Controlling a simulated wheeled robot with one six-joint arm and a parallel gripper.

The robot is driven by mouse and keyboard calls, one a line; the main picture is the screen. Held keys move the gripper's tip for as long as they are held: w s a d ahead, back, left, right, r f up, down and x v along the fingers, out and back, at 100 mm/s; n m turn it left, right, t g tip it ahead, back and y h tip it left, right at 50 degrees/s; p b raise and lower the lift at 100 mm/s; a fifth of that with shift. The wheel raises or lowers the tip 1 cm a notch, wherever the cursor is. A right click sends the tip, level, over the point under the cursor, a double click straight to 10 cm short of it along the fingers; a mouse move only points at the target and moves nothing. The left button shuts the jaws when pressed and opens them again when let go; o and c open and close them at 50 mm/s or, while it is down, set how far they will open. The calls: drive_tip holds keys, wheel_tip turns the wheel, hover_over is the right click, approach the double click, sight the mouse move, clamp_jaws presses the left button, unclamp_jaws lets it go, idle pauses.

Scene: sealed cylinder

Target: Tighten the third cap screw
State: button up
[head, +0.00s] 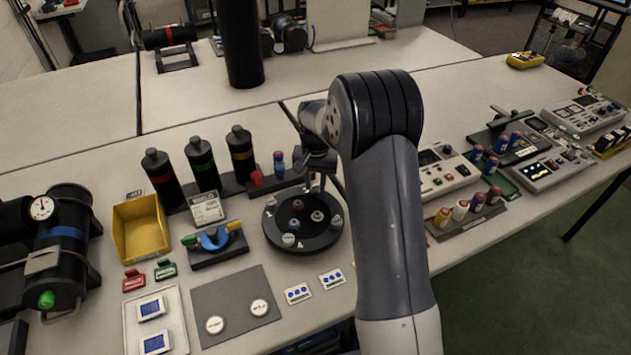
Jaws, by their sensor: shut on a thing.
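A round black cylinder end (303,246) sits on the table in the head view, left of my arm. Several small pale cap screws stand on its face, with one at the left (271,202), one at the front (289,240) and one right of centre (317,215). A dark red part (297,205) is near the middle. My gripper (316,180) points down above the far right side of the face. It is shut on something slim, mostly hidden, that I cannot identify. I cannot tell whether it touches a screw.
A rack with a blue-and-red tool (279,165) and black bottles (202,163) stands behind. A yellow bin (141,228) and a blue clamp-like tool (216,240) are at left. A grey mat (237,300) lies in front. Instruments (447,172) fill the right side.

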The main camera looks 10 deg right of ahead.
sight(315, 187)
drive_tip(key=shift+w+r, duration=0.2)
drive_tip(key=shift+r, duration=0.05)
drive_tip(key=o, duration=1)
drive_tip(key=shift+s+f, duration=0.15)
wheel_tip(315, 187, up, 11)
drive_tip(key=shift+f, duration=0.2)
wheel_tip(315, 187, down, 11)
drive_tip(key=shift+r, duration=0.1)
idle(0.6)
